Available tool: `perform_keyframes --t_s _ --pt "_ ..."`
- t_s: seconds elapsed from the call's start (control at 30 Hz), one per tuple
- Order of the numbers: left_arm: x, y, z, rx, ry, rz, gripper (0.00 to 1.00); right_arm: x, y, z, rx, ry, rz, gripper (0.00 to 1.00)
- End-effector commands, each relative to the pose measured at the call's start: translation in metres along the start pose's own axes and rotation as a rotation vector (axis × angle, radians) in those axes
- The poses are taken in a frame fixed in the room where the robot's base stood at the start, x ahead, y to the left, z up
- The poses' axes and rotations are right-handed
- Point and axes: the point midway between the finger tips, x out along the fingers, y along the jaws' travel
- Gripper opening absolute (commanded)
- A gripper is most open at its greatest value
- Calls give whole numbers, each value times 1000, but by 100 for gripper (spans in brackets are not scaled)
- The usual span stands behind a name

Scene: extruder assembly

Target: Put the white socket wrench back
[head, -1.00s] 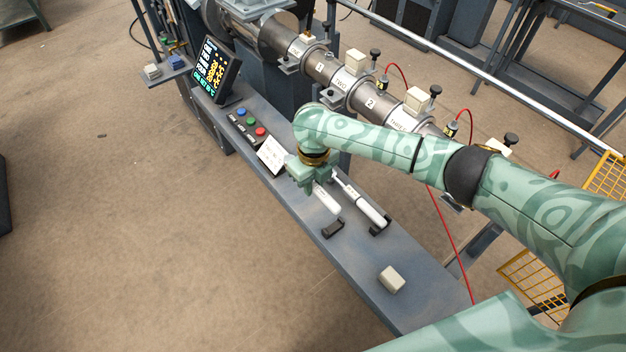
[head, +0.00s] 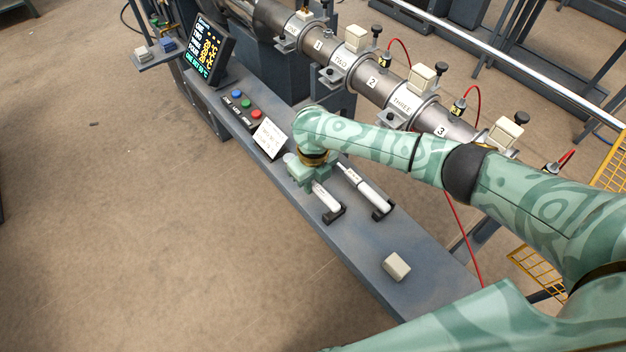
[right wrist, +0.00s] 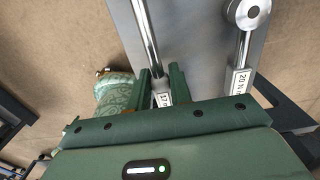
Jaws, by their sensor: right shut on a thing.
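The white socket wrench (head: 327,198) is in my right gripper (head: 305,178), above the grey bench ledge. Its white handle end meets the near black holder (head: 334,215); I cannot tell if it is seated or just above. In the right wrist view, the fingers (right wrist: 160,88) are shut on the wrench, and its metal shaft (right wrist: 147,38) runs between them past a label starting "17". A second white-handled wrench (head: 367,191) lies beside it in the far black holder (head: 384,210); its shaft (right wrist: 243,52) shows at right in the wrist view. My left gripper is not in view.
A beige block (head: 397,266) sits on the bare front part of the ledge (head: 360,245). A white card (head: 269,138), a button box (head: 243,107) and a screen (head: 208,48) stand further back. The extruder barrel (head: 345,68) runs behind the ledge.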

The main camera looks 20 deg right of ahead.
Motion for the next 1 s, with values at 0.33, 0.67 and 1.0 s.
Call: perform_keyframes --t_s 0.33,0.67,1.0 --pt "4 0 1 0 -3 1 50 6 0 0 0 0 1 0" --pt "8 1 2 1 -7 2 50 15 0 0 0 0 1 0" --pt "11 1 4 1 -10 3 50 20 0 0 0 -1 0 0"
